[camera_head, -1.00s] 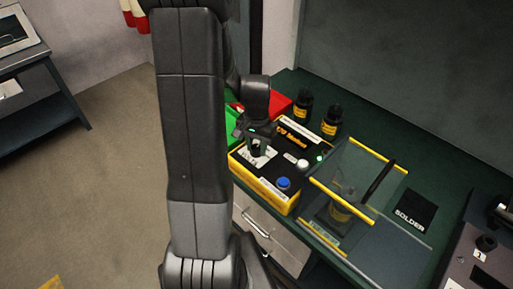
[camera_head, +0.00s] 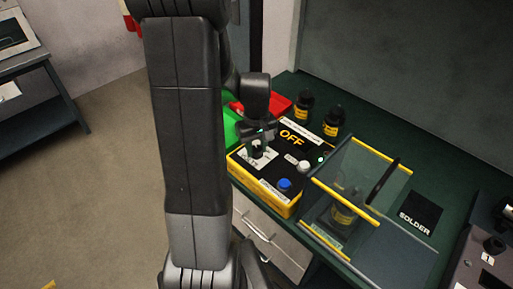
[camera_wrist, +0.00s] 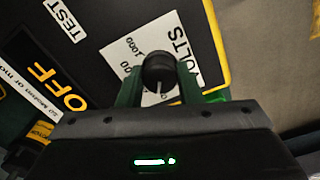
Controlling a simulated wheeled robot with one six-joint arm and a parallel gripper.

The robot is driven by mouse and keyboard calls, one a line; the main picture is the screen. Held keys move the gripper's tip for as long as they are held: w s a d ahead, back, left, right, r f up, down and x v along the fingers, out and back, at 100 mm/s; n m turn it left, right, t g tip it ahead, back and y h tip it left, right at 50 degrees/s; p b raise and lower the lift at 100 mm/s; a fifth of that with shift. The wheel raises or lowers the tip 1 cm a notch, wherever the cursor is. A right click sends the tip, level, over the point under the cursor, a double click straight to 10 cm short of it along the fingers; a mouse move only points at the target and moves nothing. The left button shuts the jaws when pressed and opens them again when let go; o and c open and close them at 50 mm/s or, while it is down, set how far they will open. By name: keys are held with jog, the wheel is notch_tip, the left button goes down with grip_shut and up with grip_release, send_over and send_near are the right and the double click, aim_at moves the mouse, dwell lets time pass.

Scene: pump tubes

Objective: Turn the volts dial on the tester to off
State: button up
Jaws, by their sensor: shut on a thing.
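The tester (camera_head: 270,192) is a yellow box with a black top on the green bench; its display reads OFF (camera_head: 292,138). The black volts dial (camera_wrist: 159,70) sits on a white label marked VOLTS (camera_wrist: 178,45) with 1000 visible; part of the scale is hidden. My gripper (camera_head: 258,142) is over the dial from above. In the wrist view its two green-edged fingers (camera_wrist: 159,80) stand on either side of the dial, closed on it. A white pointer line on the dial points toward my gripper's body. The dial also shows in the head view (camera_head: 257,149).
The tester also has a blue button (camera_head: 285,184), a white knob (camera_head: 303,166) and a small green light (camera_head: 321,160). A clear yellow-edged cover (camera_head: 360,180) stands close to the right. Two dark bottles (camera_head: 304,103) stand behind, with red (camera_head: 280,103) and green bins at the back left.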

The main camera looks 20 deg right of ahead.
aim_at(257, 148)
jog(key=shift+n, duration=0.9)
jog(key=o, duration=1)
notch_tip(257, 148, up, 14)
jog(key=shift+f, duration=0.1)
